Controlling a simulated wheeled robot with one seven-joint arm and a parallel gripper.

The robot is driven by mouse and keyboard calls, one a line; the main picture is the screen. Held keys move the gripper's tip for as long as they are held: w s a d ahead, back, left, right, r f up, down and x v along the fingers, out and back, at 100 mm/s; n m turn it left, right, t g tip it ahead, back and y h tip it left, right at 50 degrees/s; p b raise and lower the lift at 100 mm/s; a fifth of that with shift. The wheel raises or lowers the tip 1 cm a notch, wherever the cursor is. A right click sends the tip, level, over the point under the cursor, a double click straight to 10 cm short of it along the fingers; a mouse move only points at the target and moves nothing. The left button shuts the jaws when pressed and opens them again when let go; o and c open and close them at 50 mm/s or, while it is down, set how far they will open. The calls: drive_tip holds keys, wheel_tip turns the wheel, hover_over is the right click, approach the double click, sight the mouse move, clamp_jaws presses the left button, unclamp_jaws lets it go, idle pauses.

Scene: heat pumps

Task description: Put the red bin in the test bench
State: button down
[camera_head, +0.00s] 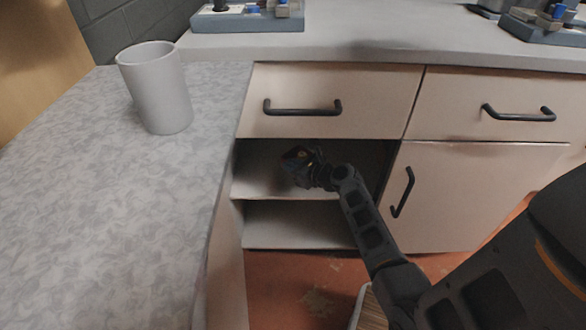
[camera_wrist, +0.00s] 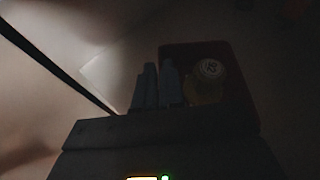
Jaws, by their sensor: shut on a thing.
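The red bin (camera_wrist: 242,108) shows dark red in the dim wrist view, right of and beyond my fingers, with a round pale thing (camera_wrist: 210,70) with a dark mark in it. My gripper (camera_wrist: 158,85) is shut on the bin's near left wall, its two fingers close together. In the head view my gripper (camera_head: 297,158) is inside the open cabinet bay, above the middle shelf (camera_head: 262,182). The bin cannot be made out there. I cannot tell which surface is the test bench.
A light cylinder (camera_head: 158,88) stands on the grey patterned counter (camera_head: 110,200) at left. Blue-grey fixtures (camera_head: 248,20) sit on the back counter. A drawer (camera_head: 325,100) is just above the bay, and a cabinet door (camera_head: 465,195) is to its right. A lower shelf (camera_head: 290,228) looks empty.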

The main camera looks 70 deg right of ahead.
sight(287, 155)
drive_tip(key=d, duration=0.1)
drive_tip(key=w+d+b, duration=0.1)
drive_tip(key=d, duration=0.1)
drive_tip(key=shift+w+d, duration=0.15)
drive_tip(key=shift+d, duration=0.1)
drive_tip(key=shift+f+b, duration=1)
drive_tip(key=shift+f, duration=0.65)
drive_tip(key=shift+f, duration=0.15)
drive_tip(key=c, duration=1.2)
unclamp_jaws()
drive_tip(key=shift+c, duration=0.2)
